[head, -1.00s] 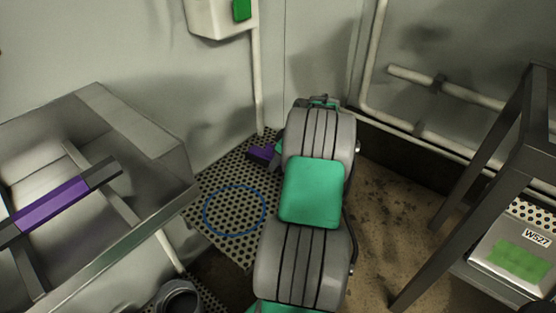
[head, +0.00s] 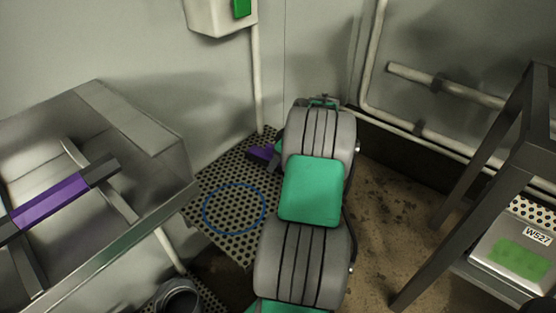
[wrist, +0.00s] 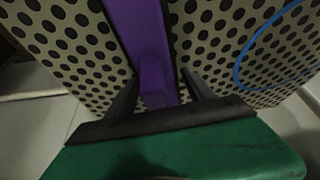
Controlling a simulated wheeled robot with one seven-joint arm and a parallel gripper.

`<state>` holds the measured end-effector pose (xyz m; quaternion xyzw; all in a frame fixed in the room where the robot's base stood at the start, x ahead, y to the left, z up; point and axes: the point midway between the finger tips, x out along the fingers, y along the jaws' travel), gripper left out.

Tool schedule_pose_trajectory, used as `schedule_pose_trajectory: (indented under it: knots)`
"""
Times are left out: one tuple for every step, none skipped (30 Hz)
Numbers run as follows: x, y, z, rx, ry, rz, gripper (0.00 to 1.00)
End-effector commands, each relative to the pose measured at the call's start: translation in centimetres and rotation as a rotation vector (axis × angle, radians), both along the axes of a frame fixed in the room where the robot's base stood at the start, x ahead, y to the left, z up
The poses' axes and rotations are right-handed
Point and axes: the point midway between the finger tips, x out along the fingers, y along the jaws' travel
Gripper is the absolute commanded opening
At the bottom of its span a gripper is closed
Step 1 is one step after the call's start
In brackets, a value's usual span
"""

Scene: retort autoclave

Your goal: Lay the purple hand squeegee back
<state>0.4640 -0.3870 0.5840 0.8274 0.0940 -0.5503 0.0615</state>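The purple hand squeegee (head: 260,152) shows in the head view as a small purple piece beside my gripper, near the wall and over the perforated panel. My arm hides the rest of it. In the wrist view its purple handle (wrist: 150,45) runs from the top edge down between my two dark fingers. My gripper (wrist: 161,76) has its fingertips against both sides of the handle and appears shut on it. A blue ring (head: 235,209) is marked on the perforated panel (head: 222,180). The squeegee is apart from the ring, which lies to its right in the wrist view (wrist: 240,70).
A metal basin (head: 130,125) with a purple-and-dark bar (head: 50,201) across it stands at left. A wall box (head: 215,16) and pipe are behind. A dark-framed stand holds a unit labelled W527 (head: 515,250) at right. A dark round fitting (head: 180,298) is low at front.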

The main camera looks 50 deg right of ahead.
Motion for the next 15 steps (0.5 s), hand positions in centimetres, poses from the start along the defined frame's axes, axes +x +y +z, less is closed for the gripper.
schedule_pose_trajectory:
  knots:
    - [0.0,0.0,0.0,0.000,0.000,0.000,0.66]
    - [0.0,0.0,0.0,0.000,0.000,0.000,0.69]
    - [0.0,0.0,0.0,0.000,0.000,0.000,0.72]
    - [0.0,0.0,0.0,0.000,0.000,0.000,0.72]
    - [0.0,0.0,0.0,0.001,0.000,0.000,0.72]
    - [0.0,0.0,0.0,0.001,0.000,0.000,0.72]
    - [0.0,0.0,0.0,0.001,0.000,0.000,0.72]
    - [0.0,0.0,0.0,0.001,0.000,0.000,0.72]
    - [0.0,0.1,-0.1,0.002,0.001,0.000,0.72]
    - [-0.1,0.0,-0.1,0.002,0.001,0.000,0.72]
    - [-0.1,0.0,0.0,0.002,0.001,0.000,0.72]
    - [-0.1,0.0,0.2,0.001,0.001,-0.001,0.72]
    - [-0.2,0.0,0.4,0.001,0.001,-0.001,0.72]
    - [-0.3,-0.1,0.7,0.000,0.000,-0.001,0.72]
    - [-0.5,-0.2,1.3,0.001,0.001,-0.002,0.72]
